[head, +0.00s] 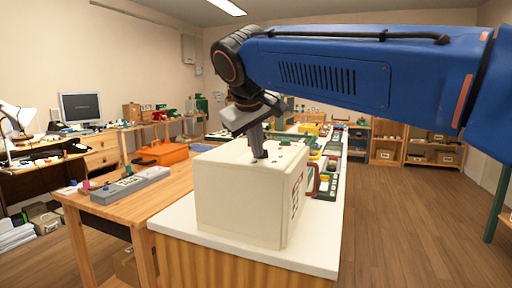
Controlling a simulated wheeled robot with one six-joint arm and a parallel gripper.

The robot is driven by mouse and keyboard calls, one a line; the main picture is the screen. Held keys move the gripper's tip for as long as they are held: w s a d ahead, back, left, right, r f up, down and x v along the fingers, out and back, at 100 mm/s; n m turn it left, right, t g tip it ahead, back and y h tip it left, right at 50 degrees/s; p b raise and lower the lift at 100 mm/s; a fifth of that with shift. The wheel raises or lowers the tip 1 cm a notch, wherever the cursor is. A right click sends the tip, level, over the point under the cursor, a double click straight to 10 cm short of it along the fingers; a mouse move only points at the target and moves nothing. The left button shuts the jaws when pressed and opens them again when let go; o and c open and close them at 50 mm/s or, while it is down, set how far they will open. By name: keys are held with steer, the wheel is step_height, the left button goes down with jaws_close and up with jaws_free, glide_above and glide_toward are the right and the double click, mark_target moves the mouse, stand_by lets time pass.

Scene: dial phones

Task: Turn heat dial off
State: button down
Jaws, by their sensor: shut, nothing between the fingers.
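A cream box-shaped unit (238,207) stands on the near end of a white counter. Dark markings show on its right side, and small dark and green parts sit on its top. My gripper (259,156) points down at the top of this unit, its shut fingertips at or very near a small dark part there. I cannot tell whether they touch it. The heat dial cannot be made out for certain; the gripper may hide it. Nothing shows held in the fingers.
The white counter (318,262) runs away behind the unit, with several devices on it. A wooden bench (150,195) at left holds a grey strip device (131,185) and an orange case (163,152). Wooden floor (410,220) at right is open.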

mark_target(266, 153)
steer(key=shift+d+n+y, duration=0.25)
steer(key=shift+n+y, duration=0.15)
steer(key=shift+n, duration=0.3)
steer(key=d+n+y, duration=0.1)
steer(key=n, duration=0.1)
steer(key=n+y, duration=0.1)
steer(key=n, duration=0.1)
steer(key=shift+d, duration=0.35)
steer(key=n+y, duration=0.1)
steer(key=n, duration=0.1)
steer(key=d+n+g+y, duration=0.1)
steer(key=n, duration=0.1)
steer(key=w+n+g+y, duration=0.1)
steer(key=shift+d+n+y, duration=0.3)
steer(key=shift+d+n, duration=0.05)
steer(key=shift+n, duration=0.05)
steer(key=n+g, duration=0.1)
steer(key=w+n+g+y, duration=0.1)
steer(key=n, duration=0.1)
steer(key=shift+d+n, duration=0.3)
steer(key=shift+d, duration=0.1)
steer(key=n+g, duration=0.1)
steer(key=w+n+g, duration=0.1)
steer(key=n, duration=0.1)
steer(key=n+g+y, duration=0.1)
steer(key=shift+w+d, duration=0.25)
steer(key=shift+w, duration=0.75)
steer(key=shift+w+a+r, duration=0.1)
steer(key=shift+a, duration=0.1)
